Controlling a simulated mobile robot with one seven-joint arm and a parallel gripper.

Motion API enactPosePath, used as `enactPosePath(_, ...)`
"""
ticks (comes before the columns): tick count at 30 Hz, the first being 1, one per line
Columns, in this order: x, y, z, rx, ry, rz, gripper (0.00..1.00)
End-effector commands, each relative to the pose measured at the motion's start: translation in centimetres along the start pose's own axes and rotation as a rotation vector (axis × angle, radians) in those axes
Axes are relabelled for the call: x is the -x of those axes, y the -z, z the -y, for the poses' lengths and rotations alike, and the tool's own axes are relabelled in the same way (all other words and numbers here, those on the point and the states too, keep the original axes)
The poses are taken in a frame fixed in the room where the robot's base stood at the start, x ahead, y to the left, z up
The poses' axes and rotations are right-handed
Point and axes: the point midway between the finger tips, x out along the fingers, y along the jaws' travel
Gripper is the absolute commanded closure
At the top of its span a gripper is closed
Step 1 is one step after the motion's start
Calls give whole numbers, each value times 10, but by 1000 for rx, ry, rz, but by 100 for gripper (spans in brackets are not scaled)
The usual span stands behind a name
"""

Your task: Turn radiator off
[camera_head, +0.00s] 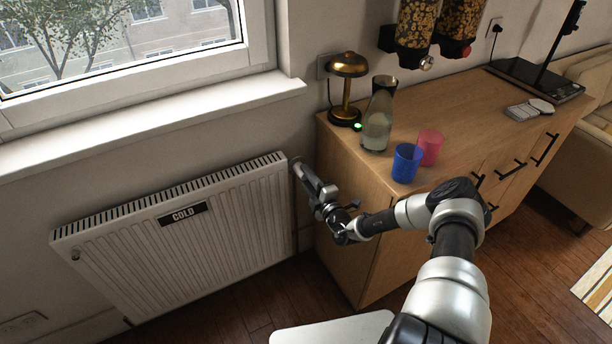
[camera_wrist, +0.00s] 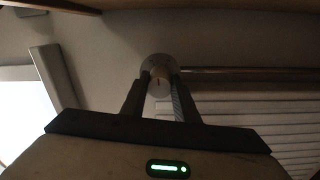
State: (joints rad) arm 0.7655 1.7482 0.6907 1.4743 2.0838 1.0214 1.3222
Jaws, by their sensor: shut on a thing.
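The white ribbed radiator (camera_head: 185,235) hangs on the wall under the window, with a dark sign reading "COLD" (camera_head: 182,214) on its front. My gripper (camera_head: 301,172) is at the radiator's upper right corner, in the gap beside the wooden cabinet. In the wrist view, the round, pale radiator knob (camera_wrist: 159,86) sits between the two fingertips of my gripper (camera_wrist: 160,80), with a small dark mark on it. The fingers are shut on the knob. In the head view my gripper mostly hides the knob.
The wooden cabinet (camera_head: 345,170) stands close to the right of my gripper. On it are a brass lamp (camera_head: 348,66), a glass carafe (camera_head: 378,125), a blue cup (camera_head: 406,164) and a pink cup (camera_head: 430,146). The windowsill (camera_head: 150,118) juts out above the radiator.

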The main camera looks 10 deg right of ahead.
Motion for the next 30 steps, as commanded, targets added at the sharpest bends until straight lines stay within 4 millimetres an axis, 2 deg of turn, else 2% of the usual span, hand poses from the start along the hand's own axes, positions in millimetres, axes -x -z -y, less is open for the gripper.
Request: enactPosePath(30,0,0,-5,964,-5,-19,95)
